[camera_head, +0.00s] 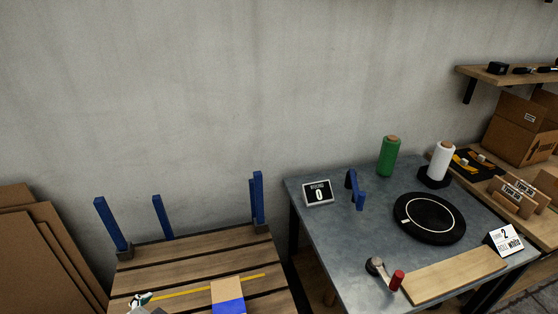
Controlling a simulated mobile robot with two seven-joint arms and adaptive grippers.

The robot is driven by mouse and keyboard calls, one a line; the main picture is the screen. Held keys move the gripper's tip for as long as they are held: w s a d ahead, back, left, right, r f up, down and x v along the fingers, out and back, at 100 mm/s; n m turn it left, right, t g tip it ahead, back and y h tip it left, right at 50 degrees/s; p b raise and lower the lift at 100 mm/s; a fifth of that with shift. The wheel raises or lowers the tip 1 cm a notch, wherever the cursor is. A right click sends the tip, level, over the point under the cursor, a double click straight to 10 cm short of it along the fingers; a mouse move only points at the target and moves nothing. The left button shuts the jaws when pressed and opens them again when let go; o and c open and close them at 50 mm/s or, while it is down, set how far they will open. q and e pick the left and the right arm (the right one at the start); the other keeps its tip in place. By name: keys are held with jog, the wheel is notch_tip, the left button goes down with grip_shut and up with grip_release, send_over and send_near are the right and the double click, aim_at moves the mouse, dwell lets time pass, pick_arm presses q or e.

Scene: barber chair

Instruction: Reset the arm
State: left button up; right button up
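Neither of my arms nor grippers shows in the head view. A grey crank-like piece (376,266) with a red cylindrical handle (397,280) lies at the front left of the grey table (340,235). A black round turntable (429,217) with a pale ring sits on the right part of the table. A blue bracket-like piece (356,190) stands near the back edge. Which of these, if any, is the arm named in the task, I cannot tell.
A wooden pallet (190,262) with blue posts (111,224) stands left, bearing a yellow strip (195,288) and a tan-and-blue piece (227,293). Green (389,158) and white (441,160) rolls, a "0" sign (318,193), a "2" card (505,240) and a board (455,275) occupy the table.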

pick_arm(q)
jog(key=s+a+y, duration=0.3)
jog(key=s+a, duration=0.3)
jog(key=a, duration=0.4)
jog(key=d+f+h, duration=0.2)
jog(key=d+f, duration=0.2)
jog(key=f, duration=0.1)
jog(key=d+f+n+t+h, duration=0.1)
jog(key=d+f+h, duration=0.1)
jog(key=d+f, duration=0.2)
jog(key=d+f+n+t+h, duration=0.1)
jog(key=d+f+h, duration=0.1)
jog(key=d+f, duration=0.3)
jog(key=shift+w+d+f, duration=0.1)
jog(key=shift+w+f, duration=0.05)
jog(key=shift+f, duration=0.35)
jog(key=shift+w+f, duration=0.15)
jog(key=shift+f, duration=0.3)
jog(key=shift+s+d+f, duration=0.1)
jog(key=shift+d+f, duration=0.1)
